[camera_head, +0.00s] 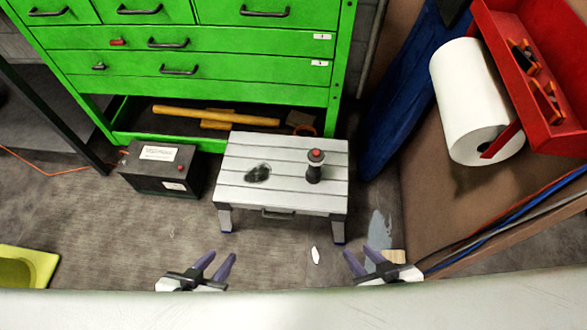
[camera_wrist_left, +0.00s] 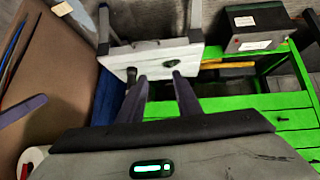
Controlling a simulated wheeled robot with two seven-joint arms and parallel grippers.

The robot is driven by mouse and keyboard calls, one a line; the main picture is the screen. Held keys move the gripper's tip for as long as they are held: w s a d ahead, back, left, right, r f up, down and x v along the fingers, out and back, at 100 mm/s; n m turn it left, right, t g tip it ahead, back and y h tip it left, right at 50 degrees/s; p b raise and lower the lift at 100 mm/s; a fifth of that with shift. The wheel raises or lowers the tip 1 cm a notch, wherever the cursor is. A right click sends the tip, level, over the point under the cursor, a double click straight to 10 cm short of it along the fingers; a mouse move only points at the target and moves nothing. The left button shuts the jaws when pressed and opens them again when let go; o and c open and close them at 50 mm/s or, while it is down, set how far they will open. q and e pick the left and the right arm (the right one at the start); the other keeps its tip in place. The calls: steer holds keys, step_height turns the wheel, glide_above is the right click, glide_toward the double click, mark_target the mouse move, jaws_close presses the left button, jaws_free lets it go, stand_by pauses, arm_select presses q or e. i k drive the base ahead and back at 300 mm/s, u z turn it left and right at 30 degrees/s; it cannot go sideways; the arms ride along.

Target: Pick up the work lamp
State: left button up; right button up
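The work lamp (camera_head: 315,166) looks like a small dark cylinder with a red top. It stands upright on the right part of a pale slatted step stool (camera_head: 283,193). In the left wrist view, the stool (camera_wrist_left: 150,57) shows upside down, with a dark piece that seems to be the lamp (camera_wrist_left: 131,76) near its edge. My left gripper (camera_head: 218,259) is open and empty, in front of the stool and left of the lamp. Its parted fingers show in the left wrist view (camera_wrist_left: 160,80). My right gripper (camera_head: 362,254) is open and empty, in front and to the right of the stool.
A dark item or stain (camera_head: 257,173) is on the stool's left part. A black battery box (camera_head: 160,170) stands left of it. A green drawer cabinet (camera_head: 190,65) is behind, its bottom drawer holding a yellow-handled tool (camera_head: 215,116). A paper roll (camera_head: 475,100) hangs at right.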

mark_target(313, 175)
steer(key=u, duration=1.75)
steer(key=i, duration=1.65)
steer(key=z, duration=2.65)
